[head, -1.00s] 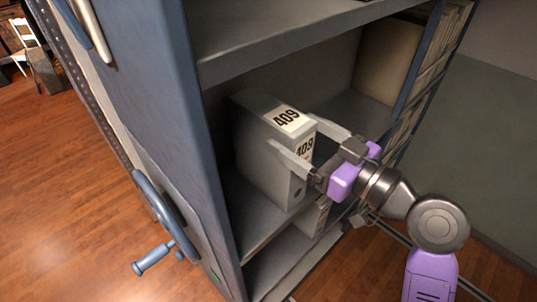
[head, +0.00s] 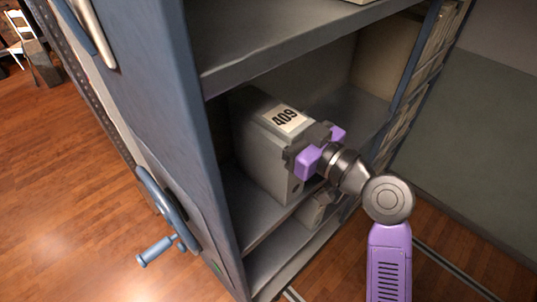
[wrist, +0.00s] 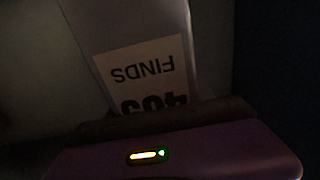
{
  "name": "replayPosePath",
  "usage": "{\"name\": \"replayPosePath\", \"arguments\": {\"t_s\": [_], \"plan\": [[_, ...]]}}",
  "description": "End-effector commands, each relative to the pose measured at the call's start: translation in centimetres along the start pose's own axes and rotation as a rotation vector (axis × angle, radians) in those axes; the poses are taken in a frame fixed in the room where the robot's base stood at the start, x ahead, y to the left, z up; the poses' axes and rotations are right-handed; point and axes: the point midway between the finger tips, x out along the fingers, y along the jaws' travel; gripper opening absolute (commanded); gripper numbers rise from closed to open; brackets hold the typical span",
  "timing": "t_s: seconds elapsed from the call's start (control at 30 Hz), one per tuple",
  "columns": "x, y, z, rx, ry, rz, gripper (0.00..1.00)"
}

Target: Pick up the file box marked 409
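The grey file box marked 409 (head: 262,150) stands upright on a middle shelf of the metal shelving, near its left side wall. Its top label reads 409. In the wrist view its front label (wrist: 145,72) appears upside down, with FINDS and part of a number, close to my gripper. My gripper (head: 305,148) is right up against the front of the box. The gripper body hides the front label in the head view.
The shelf board above (head: 290,62) leaves limited room over the box. The shelving's blue side panel (head: 165,120), with a crank wheel (head: 170,215), is on the left. Another box (head: 316,208) sits on the shelf below. Shelf space right of the box is clear.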

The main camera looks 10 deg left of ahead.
Motion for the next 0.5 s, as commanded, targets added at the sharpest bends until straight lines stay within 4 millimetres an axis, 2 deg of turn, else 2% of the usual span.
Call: {"name": "replayPosePath", "arguments": {"t_s": [0.03, 0.17, 0.5], "plan": [[-0.01, 0.00, 0.01, 0.000, 0.000, 0.000, 0.25], [-0.02, 0.00, 0.01, 0.000, 0.000, 0.000, 0.00], [-0.03, 0.02, -0.60, -0.003, 0.007, 0.001, 0.00]]}}
